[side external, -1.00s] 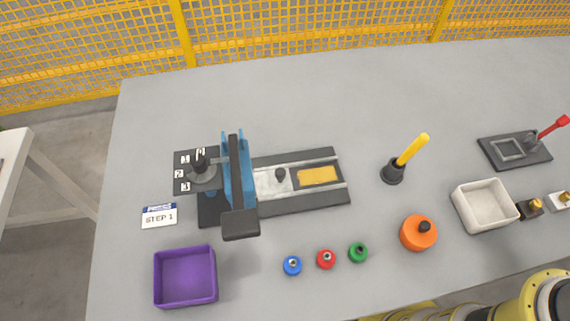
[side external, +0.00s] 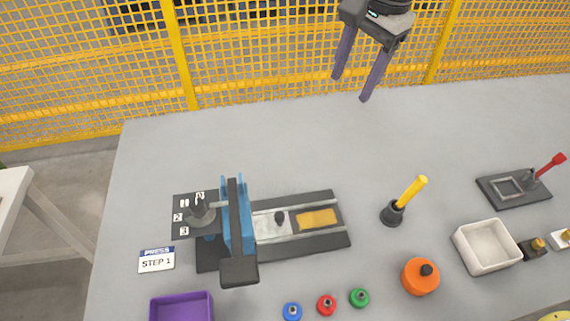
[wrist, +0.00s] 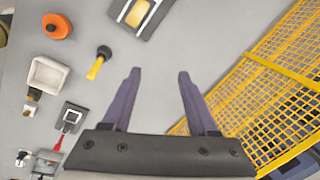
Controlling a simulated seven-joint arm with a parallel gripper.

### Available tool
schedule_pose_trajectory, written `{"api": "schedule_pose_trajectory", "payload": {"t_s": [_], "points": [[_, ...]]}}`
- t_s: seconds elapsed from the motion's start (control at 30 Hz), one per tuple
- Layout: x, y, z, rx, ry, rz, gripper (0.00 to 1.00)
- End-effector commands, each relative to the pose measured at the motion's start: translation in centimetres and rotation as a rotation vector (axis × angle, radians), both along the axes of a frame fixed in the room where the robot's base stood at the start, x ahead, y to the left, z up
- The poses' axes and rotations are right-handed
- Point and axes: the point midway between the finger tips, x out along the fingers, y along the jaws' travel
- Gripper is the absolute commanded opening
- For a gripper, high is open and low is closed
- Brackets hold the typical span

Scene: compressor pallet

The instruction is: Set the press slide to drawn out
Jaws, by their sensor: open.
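The press (side external: 237,215) stands at the left of the table, with a blue frame and a black arm. In the wrist view only the yellow pad end (wrist: 137,13) shows at the top edge. My gripper (side external: 351,88) is open and empty, high above the far side of the table, behind and right of the press.
A yellow-handled lever (side external: 409,195) stands right of the press. An orange round part (side external: 420,277), a white tray (side external: 463,238) and a red-handled fixture (side external: 516,188) are farther right. Blue, red and green knobs and a purple tray (side external: 182,300) line the front. A yellow mesh fence (side external: 260,60) runs behind.

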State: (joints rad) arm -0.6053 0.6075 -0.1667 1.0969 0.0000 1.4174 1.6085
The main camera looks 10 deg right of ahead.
Motion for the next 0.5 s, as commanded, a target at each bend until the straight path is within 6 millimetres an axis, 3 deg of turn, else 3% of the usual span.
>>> {"api": "schedule_pose_trajectory", "payload": {"t_s": [0.03, 0.2, 0.4, 0.5], "points": [[0.0, 2.6, -2.2, -0.015, 0.024, 0.031, 0.59], [-1.2, 8.9, -8.6, -0.061, 0.078, 0.131, 0.59], [-3.8, 12.3, -14.0, -0.12, 0.139, 0.203, 0.59], [-4.5, 12.9, -14.5, -0.124, 0.142, 0.219, 0.59]]}}
